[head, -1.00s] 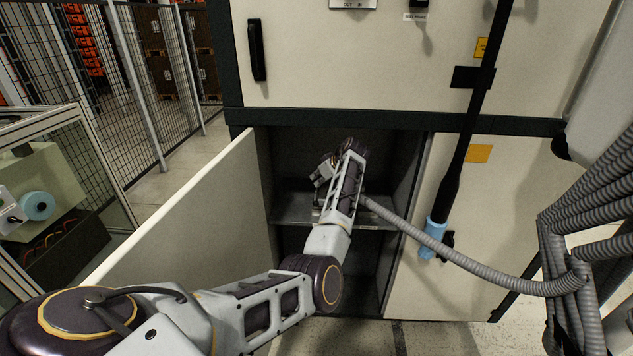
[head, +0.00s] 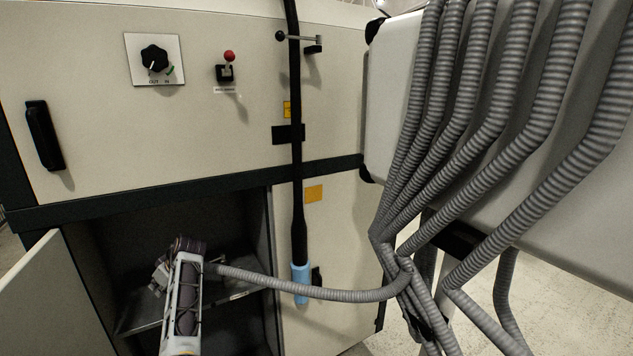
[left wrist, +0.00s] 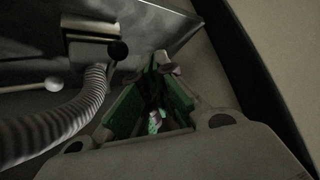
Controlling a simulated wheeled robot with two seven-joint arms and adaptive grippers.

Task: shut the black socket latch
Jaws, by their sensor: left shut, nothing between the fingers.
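A black ball knob (left wrist: 118,50) shows in the left wrist view, beside a dark housing (left wrist: 88,27) where a grey ribbed hose (left wrist: 80,105) ends. It looks like the latch handle; whether the latch is open or shut I cannot tell. My left gripper (left wrist: 160,68) is shut and empty, its green-padded fingers to the right of the knob and apart from it in the picture. In the head view my left gripper (head: 162,274) is inside the open lower cabinet, near the hose (head: 310,291). My right gripper is not in view.
The cabinet shelf (head: 140,317) lies under my left gripper. An open door (head: 35,300) stands at left. A black pole (head: 298,190) with a blue sleeve (head: 300,283) stands before the right panel. Thick ribbed hoses (head: 460,110) fill the right. A white ball (left wrist: 54,84) is near the hose.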

